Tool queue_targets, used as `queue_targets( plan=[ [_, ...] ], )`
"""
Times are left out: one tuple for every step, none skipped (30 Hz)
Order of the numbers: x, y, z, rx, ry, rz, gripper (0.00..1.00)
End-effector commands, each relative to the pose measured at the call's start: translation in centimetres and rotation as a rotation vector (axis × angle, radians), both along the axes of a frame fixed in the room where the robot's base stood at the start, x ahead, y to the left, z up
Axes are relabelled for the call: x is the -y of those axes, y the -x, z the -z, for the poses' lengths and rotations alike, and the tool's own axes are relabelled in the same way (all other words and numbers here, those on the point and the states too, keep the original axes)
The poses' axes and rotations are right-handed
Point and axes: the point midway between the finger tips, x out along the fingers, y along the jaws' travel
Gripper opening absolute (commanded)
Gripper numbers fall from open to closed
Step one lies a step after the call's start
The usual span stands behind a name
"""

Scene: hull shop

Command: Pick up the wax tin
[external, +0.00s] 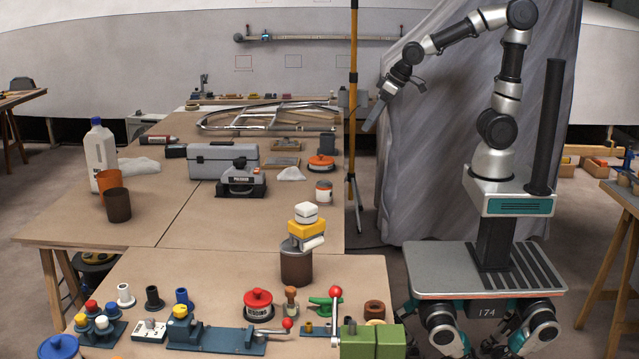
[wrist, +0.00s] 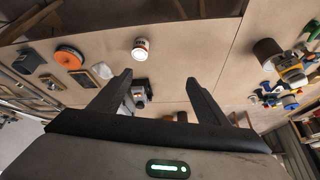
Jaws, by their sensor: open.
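A small white can (external: 324,190) with a reddish band stands upright near the right edge of the long table; it also shows in the wrist view (wrist: 140,48). It may be the wax tin, but I cannot read its label. A low round thing with an orange top (external: 321,163) lies just behind it and shows in the wrist view (wrist: 69,57). My gripper (external: 375,112) is high beside the table's right edge. In the wrist view my gripper (wrist: 157,79) is open and empty, its fingers apart from everything.
A grey toolbox (external: 222,159), a black-and-grey device (external: 240,182) and a white cloth (external: 291,174) lie left of the white can. A yellow pole (external: 353,90) stands near my arm. A brown can (external: 296,267) bears stacked blocks in front.

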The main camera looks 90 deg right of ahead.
Motion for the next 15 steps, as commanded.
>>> queue_targets(
  plan=[
    [1.4, -1.8, 4.3, -0.010, 0.006, 0.034, 0.69],
    [2.2, -2.8, 5.7, -0.009, 0.011, 0.052, 0.69],
    [3.2, -3.9, 7.3, -0.007, 0.016, 0.074, 0.69],
    [3.9, -4.7, 8.5, -0.005, 0.021, 0.089, 0.69],
    [4.5, -5.3, 9.5, -0.005, 0.026, 0.102, 0.69],
    [5.2, -6.0, 10.6, -0.002, 0.033, 0.116, 0.69],
    [5.7, -6.5, 11.3, -0.001, 0.038, 0.125, 0.69],
    [6.1, -6.8, 11.9, 0.001, 0.041, 0.133, 0.69],
    [6.5, -7.2, 12.4, 0.003, 0.045, 0.139, 0.69],
    [6.7, -7.4, 12.7, 0.004, 0.048, 0.143, 0.69],
    [6.9, -7.6, 13.0, 0.005, 0.049, 0.145, 0.69],
    [7.1, -7.8, 13.4, 0.004, 0.050, 0.148, 0.69],
    [7.2, -8.0, 13.7, 0.004, 0.050, 0.149, 0.69],
    [7.3, -8.1, 14.0, 0.004, 0.051, 0.150, 0.69],
    [7.4, -8.4, 14.6, 0.004, 0.050, 0.152, 0.69]
  ],
)
